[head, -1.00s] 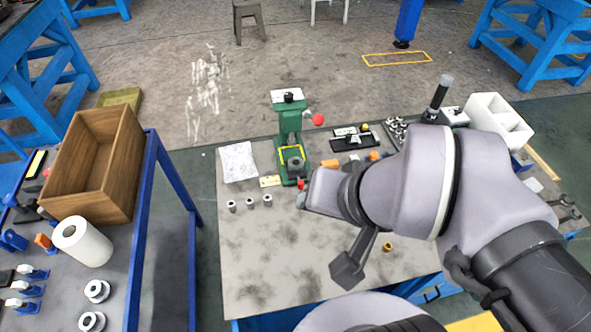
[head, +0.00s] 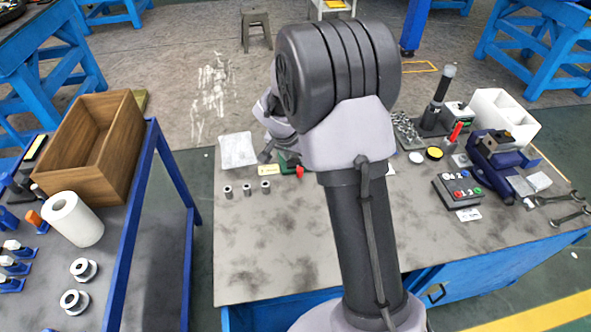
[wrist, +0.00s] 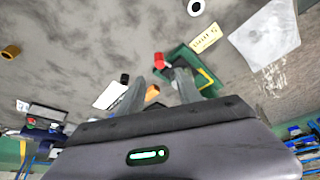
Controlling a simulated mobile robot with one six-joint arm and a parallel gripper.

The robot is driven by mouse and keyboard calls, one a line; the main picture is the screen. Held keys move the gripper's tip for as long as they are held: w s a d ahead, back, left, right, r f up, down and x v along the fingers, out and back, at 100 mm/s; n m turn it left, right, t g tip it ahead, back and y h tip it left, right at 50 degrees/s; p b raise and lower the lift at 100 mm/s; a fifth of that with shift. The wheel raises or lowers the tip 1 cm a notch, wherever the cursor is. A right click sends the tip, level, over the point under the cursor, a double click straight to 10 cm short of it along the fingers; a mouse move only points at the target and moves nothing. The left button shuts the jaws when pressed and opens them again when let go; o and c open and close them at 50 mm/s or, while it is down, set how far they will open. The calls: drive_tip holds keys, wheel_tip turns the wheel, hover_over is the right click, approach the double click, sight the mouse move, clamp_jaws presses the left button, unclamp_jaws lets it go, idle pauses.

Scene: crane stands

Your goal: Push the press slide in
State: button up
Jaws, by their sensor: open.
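The green press (head: 287,158) is mostly hidden behind my arm in the head view; a corner of its base shows. A red piece (head: 299,171) shows at the front of that base, likely the slide's end. In the wrist view the green press (wrist: 207,80) lies partly behind my right finger, and the red piece (wrist: 159,60) is just beyond the fingertips. My gripper (wrist: 158,76) is open with nothing visible between its fingers. Whether it touches the red piece cannot be told. My gripper is hidden behind my arm in the head view.
A button box (head: 460,189) and a blue vise (head: 497,153) stand at the right. The front left of the bench is clear.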

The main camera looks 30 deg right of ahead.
sight(300, 169)
drive_tip(key=b+x, duration=0.2)
drive_tip(key=x, duration=0.6)
drive_tip(key=shift+w+d+f, duration=0.1)
drive_tip(key=shift+d+f, duration=0.05)
drive_tip(key=shift+f, duration=0.15)
clamp_jaws()
idle(0.8)
